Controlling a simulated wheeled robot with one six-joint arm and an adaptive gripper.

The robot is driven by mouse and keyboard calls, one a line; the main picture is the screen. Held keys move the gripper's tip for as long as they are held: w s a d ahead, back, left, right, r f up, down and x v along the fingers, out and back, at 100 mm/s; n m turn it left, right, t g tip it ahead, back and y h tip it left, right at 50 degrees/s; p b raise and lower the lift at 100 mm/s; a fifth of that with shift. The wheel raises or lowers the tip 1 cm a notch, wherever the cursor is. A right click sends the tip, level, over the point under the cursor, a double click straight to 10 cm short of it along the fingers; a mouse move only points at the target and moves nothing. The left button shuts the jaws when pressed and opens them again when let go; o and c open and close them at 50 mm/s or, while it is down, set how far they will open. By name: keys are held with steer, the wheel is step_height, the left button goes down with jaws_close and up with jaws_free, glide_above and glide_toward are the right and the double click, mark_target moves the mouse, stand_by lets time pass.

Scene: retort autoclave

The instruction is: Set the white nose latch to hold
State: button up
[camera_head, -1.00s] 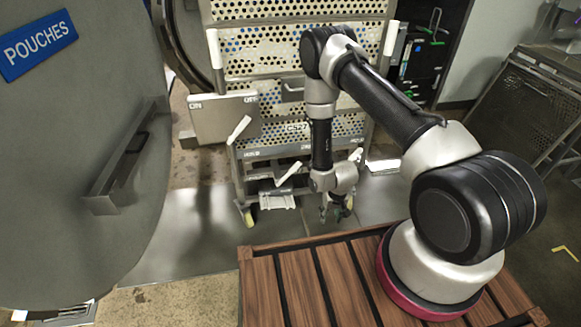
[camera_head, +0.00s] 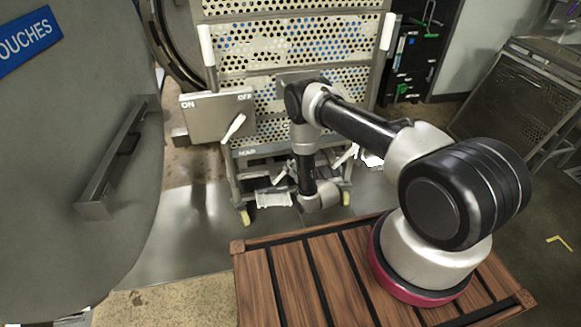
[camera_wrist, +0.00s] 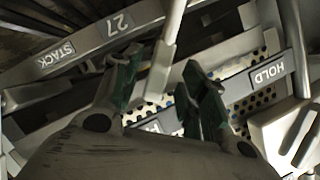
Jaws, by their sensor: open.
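In the wrist view, a pale lever (camera_wrist: 163,62) runs down from the top edge and shows between the fingers of my gripper (camera_wrist: 165,88). My fingers have green pads, stand apart and hold nothing. A HOLD label (camera_wrist: 268,74) is on a bar to the right of my fingers. In the head view, a white lever (camera_head: 281,172) sits low on the rack front, below and right of the HOLD label (camera_head: 247,152), beside my forearm. I cannot tell for sure which lever is the nose latch. My fingers are hidden in the head view.
A perforated rack (camera_head: 290,38) stands behind my arm. An ON/OFF box (camera_head: 217,113) with a white lever (camera_head: 234,127) is at its left. Another white lever (camera_head: 345,156) is right of my forearm. A grey round door (camera_head: 60,200) fills the left. STACK and 27 labels show in the wrist view (camera_wrist: 56,54).

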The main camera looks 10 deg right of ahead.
steer(key=shift+x, duration=1.8)
jaws_close()
